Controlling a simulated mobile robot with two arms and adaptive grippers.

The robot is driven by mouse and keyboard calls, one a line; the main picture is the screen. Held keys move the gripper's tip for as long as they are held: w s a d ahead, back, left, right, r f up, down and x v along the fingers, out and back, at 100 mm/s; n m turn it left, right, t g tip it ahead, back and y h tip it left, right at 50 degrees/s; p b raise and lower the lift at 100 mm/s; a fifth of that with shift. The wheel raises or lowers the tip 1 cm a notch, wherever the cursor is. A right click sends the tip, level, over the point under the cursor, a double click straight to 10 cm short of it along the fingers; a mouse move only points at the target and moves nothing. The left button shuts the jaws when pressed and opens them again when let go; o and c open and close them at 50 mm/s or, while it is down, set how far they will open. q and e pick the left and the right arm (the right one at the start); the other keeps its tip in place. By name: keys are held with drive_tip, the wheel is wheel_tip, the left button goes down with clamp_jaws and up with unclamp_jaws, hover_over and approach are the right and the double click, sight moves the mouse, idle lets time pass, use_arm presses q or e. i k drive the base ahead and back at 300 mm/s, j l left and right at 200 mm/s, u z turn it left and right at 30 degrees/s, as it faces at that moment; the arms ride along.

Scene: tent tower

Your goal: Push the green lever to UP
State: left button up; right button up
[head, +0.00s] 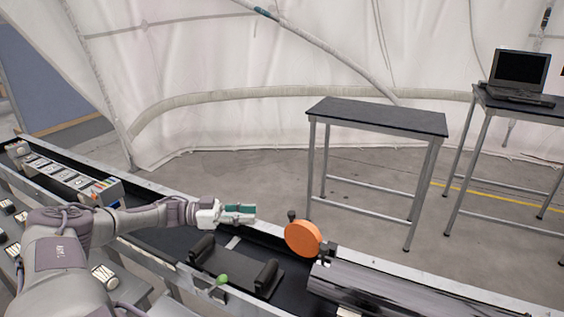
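The green lever (218,281) shows as a small green knob on a pale stem at the near side of the black bench, below the middle of the view. It leans up to the right, and I cannot read any UP mark near it. My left gripper (245,214) is above and beyond the lever, over the far part of the bench and apart from the lever. Its teal fingers point right and are seen from the side, so I cannot tell whether they are open or shut. My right gripper is not in view.
Black blocks (266,277) stand beside the lever. An orange disc (303,238) stands to the right, by a long dark roller (390,291). A control box (70,178) is at the left. A dark table (377,116) and a laptop (519,75) stand beyond.

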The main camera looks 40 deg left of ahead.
sight(222, 280)
drive_tip(key=k, duration=1.5)
